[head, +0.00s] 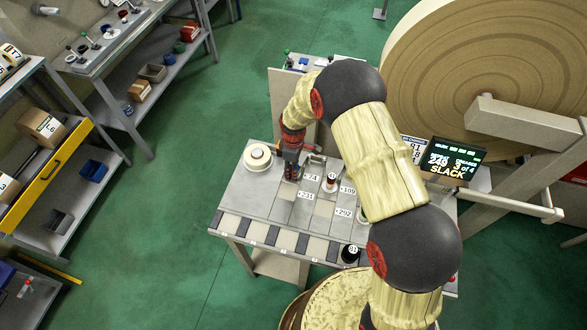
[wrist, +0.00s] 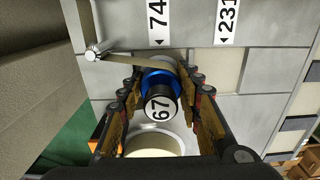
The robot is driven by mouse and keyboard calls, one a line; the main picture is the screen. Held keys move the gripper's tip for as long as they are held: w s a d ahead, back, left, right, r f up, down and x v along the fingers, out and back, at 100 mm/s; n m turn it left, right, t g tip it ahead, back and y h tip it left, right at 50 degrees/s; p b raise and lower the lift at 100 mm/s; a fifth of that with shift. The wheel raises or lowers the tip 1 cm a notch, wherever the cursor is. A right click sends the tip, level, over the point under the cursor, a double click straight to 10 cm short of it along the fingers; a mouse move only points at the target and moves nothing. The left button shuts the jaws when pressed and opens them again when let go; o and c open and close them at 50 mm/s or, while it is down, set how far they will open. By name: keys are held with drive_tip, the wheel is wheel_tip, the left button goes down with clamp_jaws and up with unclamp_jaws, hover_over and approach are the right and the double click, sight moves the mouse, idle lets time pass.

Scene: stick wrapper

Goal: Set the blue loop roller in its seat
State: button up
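The blue loop roller (wrist: 159,82) has a blue band, a black body and a white end cap marked 67. It sits between the fingers of my gripper (wrist: 160,73) in the wrist view, and the fingertips appear to press on both its sides. A tan strip runs from behind the roller to a small metal pin (wrist: 97,51) at the left. In the head view my gripper (head: 291,172) points down over the back left of the grey table (head: 262,194), and the roller is mostly hidden there. Which spot is its seat I cannot tell.
A white-topped roll (head: 257,157) stands left of my gripper. A small roller (head: 331,181) stands to its right, and a black one (head: 349,252) near the front edge. Number labels mark the table. A screen (head: 450,163) reads SLACK. A panel rises behind the table.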

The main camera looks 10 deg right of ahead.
drive_tip(key=o, duration=0.3)
drive_tip(key=shift+o, duration=0.2)
wheel_tip(320, 180, up, 13)
drive_tip(key=shift+f+p, duration=0.15)
drive_tip(key=shift+p, duration=0.2)
drive_tip(key=s+d+r+m+t, duration=0.1)
drive_tip(key=s+d+r+m, duration=0.15)
drive_tip(key=r, duration=0.45)
drive_tip(key=s+d+r+m+t, duration=0.15)
drive_tip(key=s+r, duration=0.25)
drive_tip(key=r, duration=0.4)
drive_tip(key=s+d+r+m, duration=0.2)
drive_tip(key=s+d+r, duration=0.1)
drive_tip(key=r, duration=0.4)
drive_tip(key=s+d+r+m+t, duration=0.1)
drive_tip(key=s+d+r+m, duration=0.1)
drive_tip(key=s, duration=0.8)
drive_tip(key=s+d+r+m+t, duration=0.2)
drive_tip(key=s+r+m, duration=0.3)
drive_tip(key=s, duration=0.5)
drive_tip(key=shift+d+r+m, duration=0.3)
drive_tip(key=shift+d+r, duration=0.15)
drive_tip(key=shift+r, duration=0.35)
drive_tip(key=shift+w, duration=0.1)
